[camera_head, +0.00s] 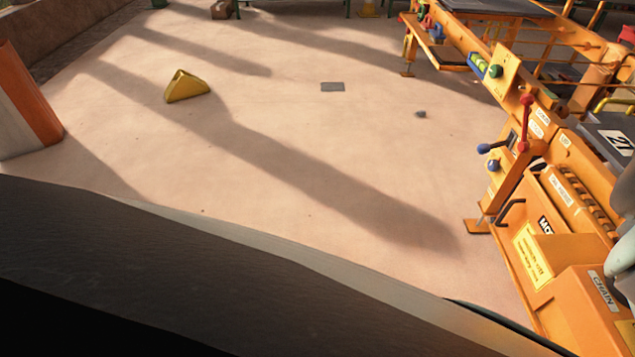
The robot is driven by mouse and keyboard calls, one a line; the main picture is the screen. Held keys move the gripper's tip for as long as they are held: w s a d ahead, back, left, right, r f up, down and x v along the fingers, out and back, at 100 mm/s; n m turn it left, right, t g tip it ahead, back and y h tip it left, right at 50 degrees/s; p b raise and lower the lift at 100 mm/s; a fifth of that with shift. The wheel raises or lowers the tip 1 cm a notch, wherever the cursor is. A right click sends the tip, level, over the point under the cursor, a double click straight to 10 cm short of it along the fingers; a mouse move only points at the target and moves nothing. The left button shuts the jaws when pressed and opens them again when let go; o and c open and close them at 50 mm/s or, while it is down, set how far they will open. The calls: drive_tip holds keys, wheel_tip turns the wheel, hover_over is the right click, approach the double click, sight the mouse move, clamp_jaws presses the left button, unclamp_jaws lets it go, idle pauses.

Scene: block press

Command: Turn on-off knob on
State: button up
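The orange block press (575,230) runs along the right side of the head view. Its controls include a green round knob (495,71) on a yellow plate, a blue round knob (493,165), a lever with a blue ball end (483,148) and a red-ended lever (526,99). No on-off label is readable, so I cannot tell which control is the on-off knob or how it is set. A pale grey-green rounded shape at the right edge may be part of my arm. My gripper is not in view.
A yellow folded wedge (186,87) lies on the open floor. An orange and white post (25,105) stands at left. A flat grey plate (332,87) and a small dark lump (420,114) lie mid-floor. A large dark surface fills the lower foreground.

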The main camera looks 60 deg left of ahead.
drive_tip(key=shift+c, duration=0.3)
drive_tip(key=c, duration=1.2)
